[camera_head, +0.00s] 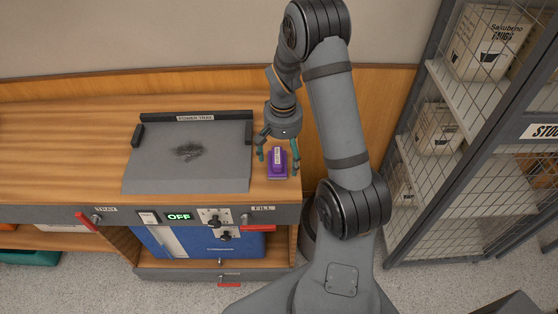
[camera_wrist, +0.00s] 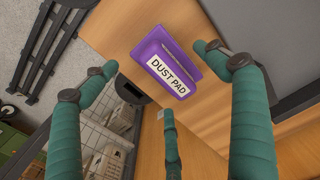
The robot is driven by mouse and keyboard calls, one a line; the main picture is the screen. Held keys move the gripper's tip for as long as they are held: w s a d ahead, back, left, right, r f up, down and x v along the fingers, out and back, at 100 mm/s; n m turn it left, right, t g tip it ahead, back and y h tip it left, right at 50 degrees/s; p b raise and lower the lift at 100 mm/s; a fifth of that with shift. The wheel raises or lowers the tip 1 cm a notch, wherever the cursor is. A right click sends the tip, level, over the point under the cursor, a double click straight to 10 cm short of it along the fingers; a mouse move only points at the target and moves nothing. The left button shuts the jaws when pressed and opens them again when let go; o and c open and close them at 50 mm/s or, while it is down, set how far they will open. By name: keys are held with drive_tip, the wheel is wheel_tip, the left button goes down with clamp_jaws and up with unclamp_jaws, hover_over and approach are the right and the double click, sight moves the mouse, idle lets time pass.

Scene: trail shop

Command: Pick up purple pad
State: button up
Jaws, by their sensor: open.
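The purple pad (camera_head: 277,165) lies on the wooden bench near its right end, right of the grey tray. In the wrist view the pad (camera_wrist: 162,58) carries a white label reading "DUST PAD" and a thin raised ridge. My gripper (camera_head: 279,157) is above and around the pad in the head view, its green fingers spread. In the wrist view the open fingers of my gripper (camera_wrist: 158,80) stand apart with the pad beyond and between them. Nothing is held. I cannot tell whether any finger touches the pad.
The grey power tray (camera_head: 188,165), with a dark smudge of powder (camera_head: 188,151), sits left of the pad. A front panel with an OFF display (camera_head: 179,217) and red handles runs along the bench edge. A wire-mesh cabinet (camera_head: 440,170) stands at right.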

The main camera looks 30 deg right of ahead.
drive_tip(key=shift+a+f, duration=0.1)
drive_tip(key=shift+f, duration=0.6)
drive_tip(key=shift+w+a+f, duration=0.1)
drive_tip(key=shift+a+f, duration=0.1)
drive_tip(key=shift+f, duration=0.3)
drive_tip(key=shift+d, duration=0.1)
drive_tip(key=c, duration=0.4)
drive_tip(key=c, duration=0.9)
